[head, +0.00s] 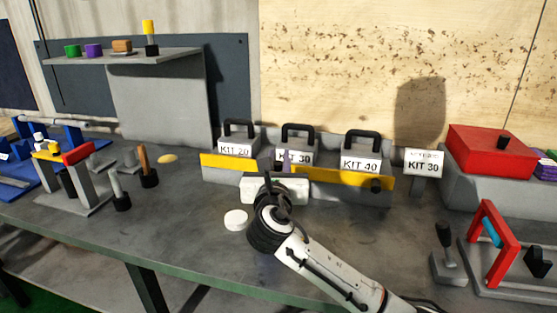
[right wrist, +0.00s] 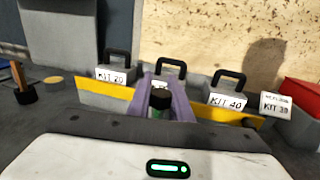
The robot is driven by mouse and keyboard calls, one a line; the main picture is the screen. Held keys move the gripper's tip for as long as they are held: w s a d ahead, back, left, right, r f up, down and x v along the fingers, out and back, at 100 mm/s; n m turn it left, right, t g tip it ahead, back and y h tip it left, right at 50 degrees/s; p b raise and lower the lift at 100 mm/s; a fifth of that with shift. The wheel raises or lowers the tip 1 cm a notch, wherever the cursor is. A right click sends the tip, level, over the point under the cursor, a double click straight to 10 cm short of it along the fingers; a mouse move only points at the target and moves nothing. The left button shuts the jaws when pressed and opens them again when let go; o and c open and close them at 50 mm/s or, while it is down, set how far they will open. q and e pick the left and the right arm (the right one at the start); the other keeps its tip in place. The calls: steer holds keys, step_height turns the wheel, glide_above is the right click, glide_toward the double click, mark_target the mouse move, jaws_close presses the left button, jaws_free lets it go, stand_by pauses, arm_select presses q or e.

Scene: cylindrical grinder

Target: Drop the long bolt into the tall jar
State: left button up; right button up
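My right gripper (head: 279,168) reaches in from the lower right and is over the bench in front of the kit boxes. In the right wrist view its purple fingers (right wrist: 163,98) stand on both sides of a black-topped green piece (right wrist: 160,105) and appear to touch it. The piece is upright; I cannot tell whether it is the long bolt, and its lower end is hidden by the gripper body. I cannot make out a tall jar for certain in either view. My left gripper is not in view.
Kit boxes with black handles stand behind a yellow-edged rack (head: 228,162). A white disc (head: 236,219) lies left of my gripper. Black-based upright pieces (head: 148,166) stand left. A red box (head: 490,149) and red frame (head: 488,245) are right. The front middle bench is fairly clear.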

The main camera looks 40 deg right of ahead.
mark_target(277, 170)
steer(key=o, duration=0.5)
steer(key=shift+c, duration=0.2)
steer(key=v, duration=1)
steer(key=shift+s, duration=0.2)
